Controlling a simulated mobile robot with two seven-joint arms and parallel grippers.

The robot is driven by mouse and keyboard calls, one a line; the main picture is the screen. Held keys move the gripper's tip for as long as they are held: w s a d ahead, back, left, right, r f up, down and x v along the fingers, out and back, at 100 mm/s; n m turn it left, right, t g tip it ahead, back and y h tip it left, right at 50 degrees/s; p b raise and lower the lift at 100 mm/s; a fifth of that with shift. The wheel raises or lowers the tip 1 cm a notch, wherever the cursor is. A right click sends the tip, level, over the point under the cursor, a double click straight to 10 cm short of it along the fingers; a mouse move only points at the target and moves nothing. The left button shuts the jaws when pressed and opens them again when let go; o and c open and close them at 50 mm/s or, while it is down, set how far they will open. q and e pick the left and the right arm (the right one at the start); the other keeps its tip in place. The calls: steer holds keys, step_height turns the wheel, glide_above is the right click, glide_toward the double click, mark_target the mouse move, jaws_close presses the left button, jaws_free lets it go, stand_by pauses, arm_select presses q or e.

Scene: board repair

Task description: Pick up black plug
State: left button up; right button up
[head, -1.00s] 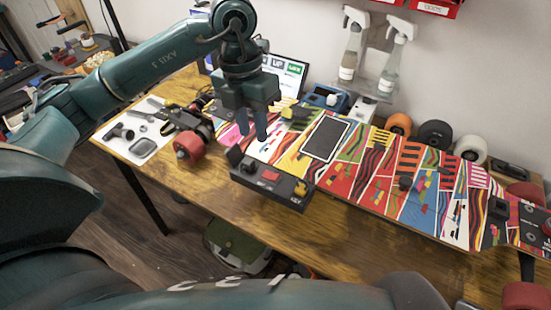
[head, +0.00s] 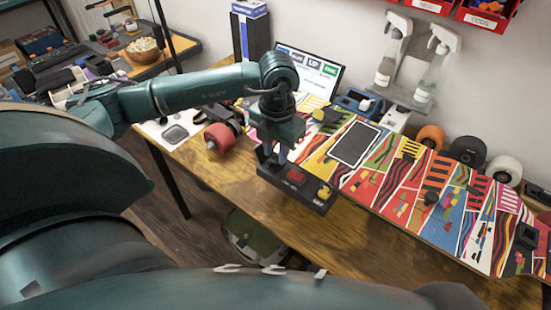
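My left gripper (head: 273,158) points down over the left end of a black box (head: 297,187) at the front edge of the workbench. Its two fingers show apart from each other, low at the box. The small dark block seen on that end of the box a second ago, which may be the black plug, is now hidden by the gripper. I cannot tell whether the fingers touch it. The box top carries a red part (head: 296,176) and a yellow part (head: 324,192). My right gripper is not in view.
A colourful patterned board (head: 412,190) fills the bench to the right, with a framed black-and-white panel (head: 354,144) on it. Spray bottles (head: 392,55) and several wheels stand behind. The front strip of the wooden bench (head: 365,240) is clear.

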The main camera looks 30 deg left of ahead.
mark_target(276, 158)
arm_select(q)
steer(key=shift+f, duration=0.95)
jaws_close()
steer(key=shift+r, duration=0.15)
step_height(276, 158, up, 10)
steer(key=b, duration=0.1)
